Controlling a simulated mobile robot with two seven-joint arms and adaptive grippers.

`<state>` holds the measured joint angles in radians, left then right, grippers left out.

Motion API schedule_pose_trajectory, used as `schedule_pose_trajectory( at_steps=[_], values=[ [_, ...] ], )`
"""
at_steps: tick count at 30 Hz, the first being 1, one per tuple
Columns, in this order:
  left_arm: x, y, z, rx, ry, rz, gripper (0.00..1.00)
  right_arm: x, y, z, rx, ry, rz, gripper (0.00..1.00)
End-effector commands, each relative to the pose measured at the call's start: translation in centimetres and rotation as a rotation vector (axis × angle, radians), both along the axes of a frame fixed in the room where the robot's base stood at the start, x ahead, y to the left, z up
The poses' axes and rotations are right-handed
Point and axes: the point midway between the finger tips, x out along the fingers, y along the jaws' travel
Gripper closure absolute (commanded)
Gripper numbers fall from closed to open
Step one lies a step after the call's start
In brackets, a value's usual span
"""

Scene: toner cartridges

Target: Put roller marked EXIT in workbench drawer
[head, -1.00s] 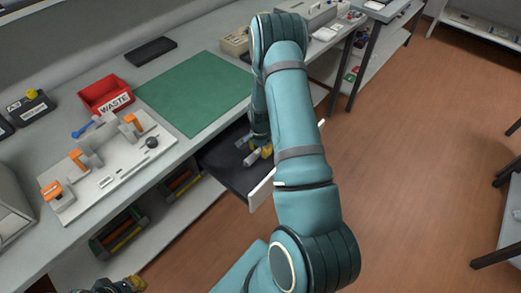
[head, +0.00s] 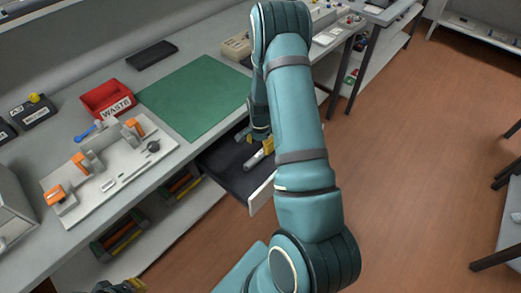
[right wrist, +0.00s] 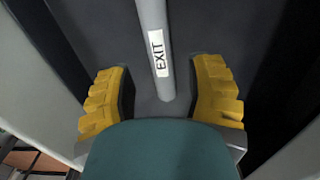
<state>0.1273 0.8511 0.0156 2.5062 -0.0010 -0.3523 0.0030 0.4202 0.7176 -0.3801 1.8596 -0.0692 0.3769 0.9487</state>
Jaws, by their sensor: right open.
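The roller marked EXIT (right wrist: 151,30) is a grey rod with a white label. In the right wrist view it lies on the dark floor of the drawer, between my open right fingers (right wrist: 162,95), apart from both. In the head view the roller (head: 255,160) shows as a light rod inside the open workbench drawer (head: 225,172). My right gripper (head: 258,142) reaches down into the drawer, partly hidden by my own arm. My left gripper (head: 122,286) is at the bottom edge of the head view, mostly cut off, and its jaws cannot be made out.
On the bench are a green mat (head: 195,95), a red WASTE bin (head: 107,98), a white fixture board (head: 110,165) with orange clamps, and a black flat block (head: 151,54). The drawer front (head: 262,193) sticks out past the bench edge. The floor (head: 410,170) to the right is clear.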

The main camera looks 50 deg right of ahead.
Motion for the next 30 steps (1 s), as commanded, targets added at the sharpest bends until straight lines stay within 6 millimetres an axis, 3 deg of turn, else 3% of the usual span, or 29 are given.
schedule_pose_trajectory(
  at_steps=[3, 9, 15, 21, 23, 26, 30],
  values=[
    [-0.1, 0.0, 0.8, 0.000, 0.003, -0.001, 1.00, 0.0, 0.0, 2.8, -0.001, -0.002, 0.001, 0.47],
    [-0.3, 0.0, 1.4, -0.001, 0.007, -0.002, 1.00, 0.0, 0.0, 5.7, 0.000, 0.000, 0.001, 0.47],
    [-0.3, 0.0, 1.6, -0.001, 0.008, -0.002, 1.00, 0.0, 0.0, 6.8, 0.000, 0.001, 0.001, 0.47],
    [-0.3, 0.0, 1.6, -0.001, 0.008, -0.002, 1.00, 0.1, 0.8, 6.4, 0.007, -0.001, 0.027, 0.47],
    [-0.3, 0.0, 1.6, -0.001, 0.008, -0.002, 1.00, 0.4, 2.5, 5.7, 0.019, -0.010, 0.086, 0.47],
    [-0.3, -0.1, 1.6, -0.001, 0.008, -0.002, 1.00, 1.0, 8.1, 3.5, 0.056, -0.043, 0.278, 0.47],
    [-0.3, -0.1, 1.6, -0.001, 0.008, -0.002, 1.00, 0.2, 18.9, 0.7, 0.117, -0.124, 0.659, 0.47]
  ],
)
